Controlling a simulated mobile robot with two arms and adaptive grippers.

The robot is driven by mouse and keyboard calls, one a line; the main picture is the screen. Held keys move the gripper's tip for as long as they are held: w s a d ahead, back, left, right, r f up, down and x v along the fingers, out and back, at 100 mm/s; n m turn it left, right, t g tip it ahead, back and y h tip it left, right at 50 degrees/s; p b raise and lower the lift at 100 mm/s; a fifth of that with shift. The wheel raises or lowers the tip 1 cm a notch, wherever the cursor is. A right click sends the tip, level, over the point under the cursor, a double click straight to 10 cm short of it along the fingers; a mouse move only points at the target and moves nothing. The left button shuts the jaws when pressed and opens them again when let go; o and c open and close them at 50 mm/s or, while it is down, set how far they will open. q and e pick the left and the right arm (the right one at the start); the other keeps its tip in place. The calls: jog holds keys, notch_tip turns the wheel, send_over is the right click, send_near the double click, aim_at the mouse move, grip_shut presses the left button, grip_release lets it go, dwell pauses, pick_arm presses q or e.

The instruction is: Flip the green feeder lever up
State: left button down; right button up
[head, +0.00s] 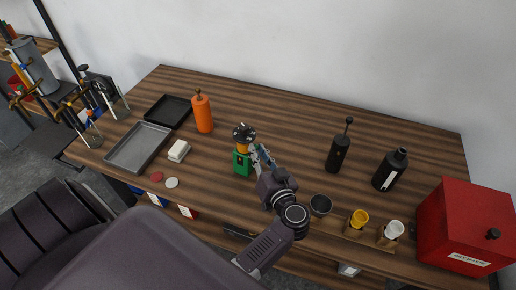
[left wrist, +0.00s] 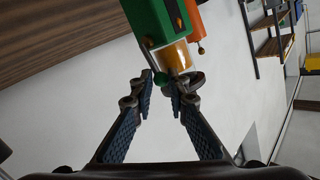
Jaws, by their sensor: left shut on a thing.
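The green feeder (head: 242,161) stands upright near the middle of the table, with an amber section and a dark round top above its green body. In the left wrist view the feeder (left wrist: 155,18) appears upside down at the top. My left gripper (head: 258,153) reaches the feeder's right side. In the left wrist view the fingertips (left wrist: 160,88) are on either side of the knob, shut on the lever. My right gripper is not in view.
An orange bottle (head: 203,115) stands behind left of the feeder. Left are a grey tray (head: 137,149), a black tray (head: 168,110) and a white block (head: 179,150). Right are a dark cup (head: 320,205), black bottles (head: 338,154) and a red box (head: 462,228).

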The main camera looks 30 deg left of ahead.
pick_arm(q)
jog(key=shift+f, duration=0.1)
jog(key=c, duration=1.9)
grip_release()
